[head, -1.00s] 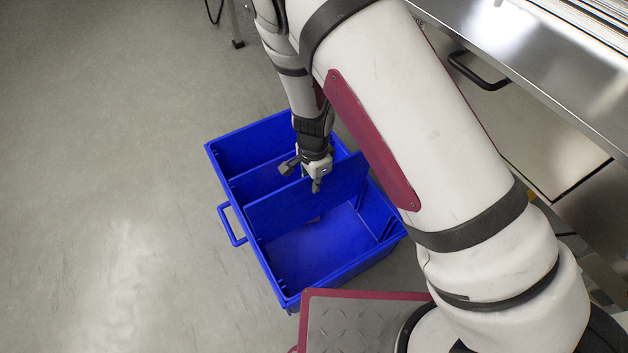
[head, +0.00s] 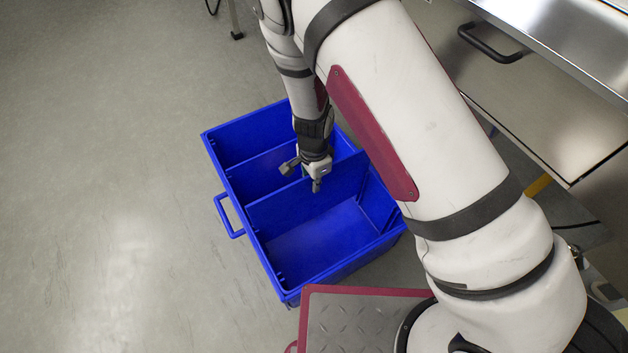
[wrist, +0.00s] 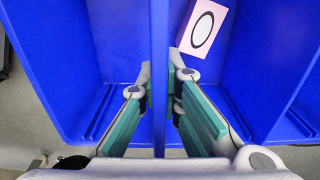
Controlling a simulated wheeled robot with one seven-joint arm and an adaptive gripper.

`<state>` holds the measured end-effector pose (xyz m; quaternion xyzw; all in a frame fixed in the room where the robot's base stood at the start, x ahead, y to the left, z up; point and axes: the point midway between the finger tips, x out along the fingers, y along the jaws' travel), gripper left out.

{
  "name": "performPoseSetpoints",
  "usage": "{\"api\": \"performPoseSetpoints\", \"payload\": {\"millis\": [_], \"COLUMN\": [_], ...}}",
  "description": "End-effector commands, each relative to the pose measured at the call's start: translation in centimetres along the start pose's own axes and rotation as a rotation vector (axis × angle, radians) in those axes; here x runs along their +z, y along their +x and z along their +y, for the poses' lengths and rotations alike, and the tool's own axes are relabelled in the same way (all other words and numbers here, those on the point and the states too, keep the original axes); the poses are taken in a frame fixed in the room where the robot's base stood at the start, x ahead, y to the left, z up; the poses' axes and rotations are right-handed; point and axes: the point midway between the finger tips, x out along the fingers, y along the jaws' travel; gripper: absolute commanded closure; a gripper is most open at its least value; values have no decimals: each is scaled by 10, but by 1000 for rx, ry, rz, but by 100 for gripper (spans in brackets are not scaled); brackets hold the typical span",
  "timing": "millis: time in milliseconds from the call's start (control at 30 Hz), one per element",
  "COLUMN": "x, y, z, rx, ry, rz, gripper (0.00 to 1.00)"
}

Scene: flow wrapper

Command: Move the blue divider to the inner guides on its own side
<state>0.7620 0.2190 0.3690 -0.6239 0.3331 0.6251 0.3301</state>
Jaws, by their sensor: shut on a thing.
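The blue divider (head: 285,205) stands across the inside of a blue tote (head: 222,178). My gripper (head: 311,177) is shut on its top edge, near the middle, with one finger on each side. In the wrist view the divider (wrist: 159,60) runs edge-on between the green finger pads (wrist: 158,118). A second blue crosswise panel (head: 255,183) stands farther back in the tote. Ridged guides (wrist: 231,108) show on the tote wall in the wrist view. Whether the divider's ends sit in guides cannot be told.
A pink card with an oval (wrist: 203,28) lies in the tote, right of the divider in the wrist view. The near compartment looks empty in the head view. A steel bench (head: 570,50) stands at right. Open floor (head: 100,200) lies left.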

Motion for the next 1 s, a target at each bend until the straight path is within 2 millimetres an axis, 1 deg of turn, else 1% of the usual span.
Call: {"api": "performPoseSetpoints", "payload": {"millis": [100,600,800,1000], "x": [0,0,0,0], "y": [8,33,38,39], "z": [0,0,0,0], "rx": [0,0,0,0], "ry": [0,1,1,1], "rz": [0,-1,0,0], "gripper": [100,100,100,100]}}
